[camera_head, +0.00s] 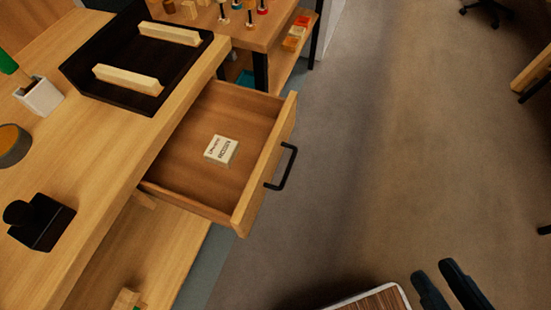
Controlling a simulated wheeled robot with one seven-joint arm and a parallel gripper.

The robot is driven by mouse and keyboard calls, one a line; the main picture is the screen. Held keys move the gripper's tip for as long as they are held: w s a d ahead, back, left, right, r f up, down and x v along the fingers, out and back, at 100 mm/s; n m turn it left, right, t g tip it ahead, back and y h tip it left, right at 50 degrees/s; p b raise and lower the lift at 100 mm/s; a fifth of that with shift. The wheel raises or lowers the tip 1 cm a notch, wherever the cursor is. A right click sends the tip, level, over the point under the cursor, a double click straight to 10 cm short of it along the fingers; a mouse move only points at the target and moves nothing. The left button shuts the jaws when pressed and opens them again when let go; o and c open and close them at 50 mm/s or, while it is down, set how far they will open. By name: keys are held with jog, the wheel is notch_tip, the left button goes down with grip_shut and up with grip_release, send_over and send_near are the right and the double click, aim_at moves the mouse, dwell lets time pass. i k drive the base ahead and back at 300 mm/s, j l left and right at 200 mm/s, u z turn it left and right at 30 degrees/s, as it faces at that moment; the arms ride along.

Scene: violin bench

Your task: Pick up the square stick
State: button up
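Two pale wooden sticks lie in the black tray (82,75) on the bench, one at the far side (169,33) and one at the near side (129,79). My gripper is empty, over the floor, far from the tray.
An open drawer (185,179) with a black handle juts from the bench and holds a small labelled box (221,150).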

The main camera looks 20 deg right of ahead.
aim_at(142, 83)
jog(key=i+l+u, duration=0.1)
jog(key=l+u, duration=0.65)
jog(key=l, duration=0.15)
jog(key=l+u, duration=0.4)
